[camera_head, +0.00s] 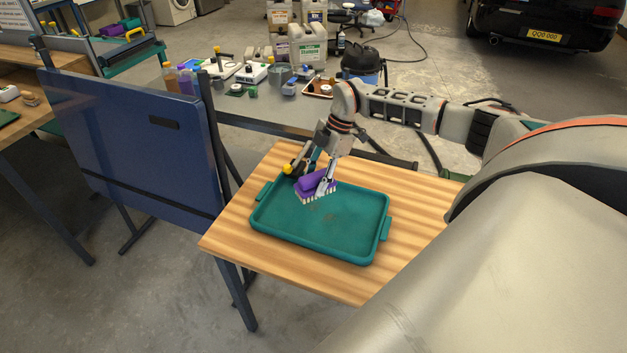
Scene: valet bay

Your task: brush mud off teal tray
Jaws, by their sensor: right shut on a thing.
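The teal tray (350,237) lies flat on the wooden table, with a handle at its left end and one at its right end. My right gripper (316,184) is shut on a purple brush (309,182) with pale bristles. It holds the brush over the back left part of the tray, bristles down. I cannot tell whether the bristles touch the tray. The gripper hides part of the tray's back rim. My left gripper is not in view.
The wooden table (285,276) has bare room in front and to the right of the tray. A blue folding panel (130,150) stands close to its left. Behind is a grey bench (290,110) with bottles, jugs and small boxes. A black car (545,25) stands at the back right.

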